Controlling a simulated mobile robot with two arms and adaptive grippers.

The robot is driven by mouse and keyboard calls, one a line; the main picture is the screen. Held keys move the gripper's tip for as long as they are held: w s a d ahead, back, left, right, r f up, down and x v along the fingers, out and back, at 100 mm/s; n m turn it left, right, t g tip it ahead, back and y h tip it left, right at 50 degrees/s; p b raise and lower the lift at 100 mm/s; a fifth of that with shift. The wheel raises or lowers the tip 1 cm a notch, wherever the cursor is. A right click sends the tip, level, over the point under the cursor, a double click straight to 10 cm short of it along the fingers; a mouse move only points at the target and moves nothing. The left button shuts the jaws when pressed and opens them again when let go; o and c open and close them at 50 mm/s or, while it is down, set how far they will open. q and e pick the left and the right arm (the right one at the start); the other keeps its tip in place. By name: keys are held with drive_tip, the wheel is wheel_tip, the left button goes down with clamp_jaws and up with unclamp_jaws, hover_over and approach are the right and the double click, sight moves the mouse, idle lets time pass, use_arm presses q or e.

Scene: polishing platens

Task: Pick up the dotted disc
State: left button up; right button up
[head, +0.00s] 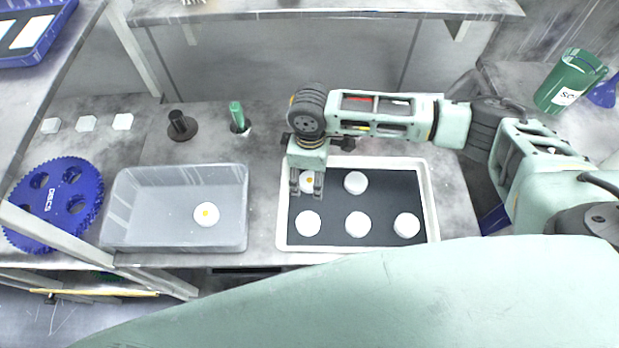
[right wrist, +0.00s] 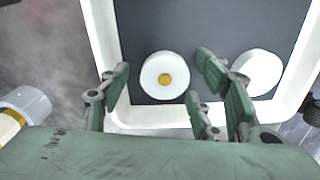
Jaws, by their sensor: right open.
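A white dotted disc (head: 311,178) with a yellow dot lies on the dark mat of a white-rimmed tray (head: 432,200), partly hidden by my right gripper (head: 306,190) in the head view. In the right wrist view the dotted disc (right wrist: 165,76) lies between the open fingers of my right gripper (right wrist: 168,92). The fingers do not visibly hold it; their height above the mat is hard to tell. Another dotted disc (head: 206,214) lies in the grey bin (head: 150,185). My left gripper is not in view.
Several plain white discs, such as one (head: 355,182) close on the right, share the tray. Behind stand a black peg (head: 181,125) and a green-handled tool (head: 238,116). A blue wheel (head: 55,203) lies at the left; a green container (head: 570,80) is at far right.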

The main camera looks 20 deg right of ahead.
drive_tip(key=c, duration=1.2)
drive_tip(key=shift+r, duration=0.1)
drive_tip(key=shift+c, duration=0.2)
